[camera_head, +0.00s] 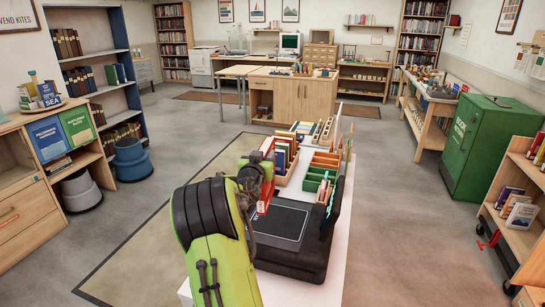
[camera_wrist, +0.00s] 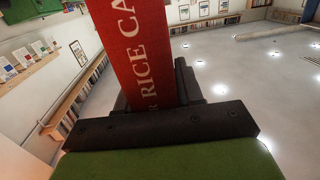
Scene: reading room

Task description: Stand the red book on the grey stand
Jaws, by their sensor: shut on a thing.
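My gripper (camera_head: 264,178) is shut on the red book (camera_wrist: 138,50), which has white lettering that includes "RICE" on its spine. In the wrist view the book stands out from between the dark jaws. I cannot clearly pick out the grey stand in either view.
A black case with a dark flat panel (camera_head: 277,223) lies on the white table (camera_head: 337,272). A wooden rack with books (camera_head: 285,153) and a green tray (camera_head: 316,178) stand beyond it. A green cabinet (camera_head: 483,145) is at right. Open floor surrounds the table.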

